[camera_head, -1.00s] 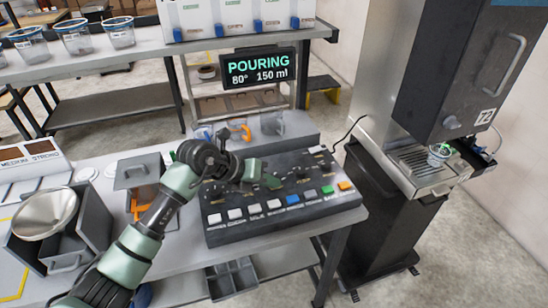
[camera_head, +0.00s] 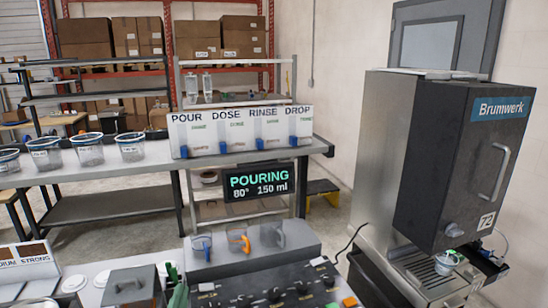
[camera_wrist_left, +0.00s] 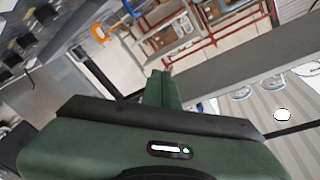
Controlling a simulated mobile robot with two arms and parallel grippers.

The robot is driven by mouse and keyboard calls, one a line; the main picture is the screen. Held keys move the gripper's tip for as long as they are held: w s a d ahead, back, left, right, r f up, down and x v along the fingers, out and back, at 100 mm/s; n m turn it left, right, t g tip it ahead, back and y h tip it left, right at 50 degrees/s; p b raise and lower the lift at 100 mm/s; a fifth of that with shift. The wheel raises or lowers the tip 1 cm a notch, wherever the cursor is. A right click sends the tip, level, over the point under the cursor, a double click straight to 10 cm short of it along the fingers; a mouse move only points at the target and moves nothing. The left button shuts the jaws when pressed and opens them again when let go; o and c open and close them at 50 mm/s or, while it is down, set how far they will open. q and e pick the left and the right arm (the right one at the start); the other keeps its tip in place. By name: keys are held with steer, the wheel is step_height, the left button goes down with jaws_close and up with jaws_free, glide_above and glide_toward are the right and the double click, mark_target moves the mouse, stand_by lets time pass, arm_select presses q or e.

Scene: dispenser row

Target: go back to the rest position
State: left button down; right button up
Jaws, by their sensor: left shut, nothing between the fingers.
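My left gripper (camera_head: 175,283) shows at the bottom edge of the head view as a small green part beside the grey lidded box (camera_head: 130,286). In the left wrist view my left gripper (camera_wrist_left: 165,88) has its green fingers together and holds nothing. My right gripper is in neither view.
The dark control panel (camera_head: 275,285) lies at the bottom, with the POURING display (camera_head: 258,182) behind it. The Brumwerk machine (camera_head: 455,160) stands at right with a small cup (camera_head: 445,264) on its tray. Several clear cups (camera_head: 88,152) line the back shelf at left.

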arm_select(q)
steer(key=s+a+f+n+g+y, duration=0.1)
steer(key=s+a+f+n+g, duration=0.1)
steer(key=s+f+g, duration=0.35)
steer(key=s+a+f+n+g, duration=0.2)
steer(key=s+f+n+g, duration=0.1)
steer(key=s+f, duration=0.5)
steer(key=s+d+f+g+h, duration=0.1)
steer(key=s+d+f+g, duration=0.2)
steer(key=s, duration=0.4)
steer(key=s+d+f+g+h, duration=0.1)
steer(key=s+f+g+h, duration=0.1)
steer(key=s+f+g, duration=0.45)
step_height(320, 180, down, 25)
steer(key=s+t+b, duration=0.2)
steer(key=b, duration=0.1)
steer(key=s+a+f+b, duration=0.1)
steer(key=s+f, duration=0.7)
steer(key=f, duration=0.2)
steer(key=s+a+f+g+b, duration=0.1)
steer(key=s+a+f, duration=0.1)
steer(key=s+f, duration=0.7)
steer(key=shift+s+a+f, duration=0.2)
steer(key=shift+a+f, duration=0.05)
steer(key=shift+f, duration=0.25)
